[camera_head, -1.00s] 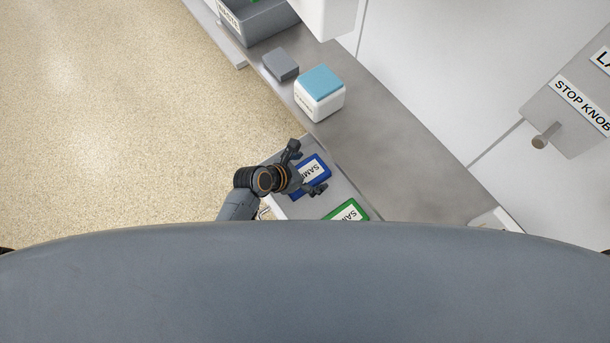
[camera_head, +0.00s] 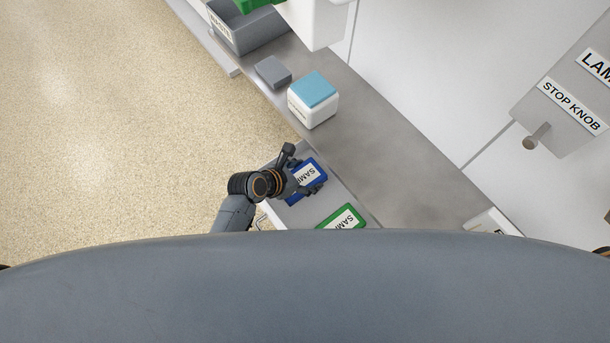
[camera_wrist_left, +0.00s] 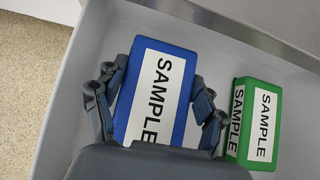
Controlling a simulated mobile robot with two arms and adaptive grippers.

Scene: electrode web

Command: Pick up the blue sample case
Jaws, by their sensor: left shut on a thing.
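The blue sample case (camera_head: 310,172) has a white SAMPLE label and lies in a grey drawer or tray (camera_head: 352,199) below the counter. In the left wrist view, the blue case (camera_wrist_left: 181,62) sits between the fingers of my left gripper (camera_wrist_left: 158,100). A finger lies against each long side, and the gripper is shut on the case. In the head view my left gripper (camera_head: 303,177) covers part of the case. Whether the case is clear of the tray floor, I cannot tell. My right gripper is not in view.
A green sample case (camera_head: 342,219) lies in the same tray, close to the right finger in the left wrist view (camera_wrist_left: 258,122). On the counter (camera_head: 385,150) stand a white box with a blue top (camera_head: 314,100), a grey block (camera_head: 273,72) and a grey bin (camera_head: 250,38).

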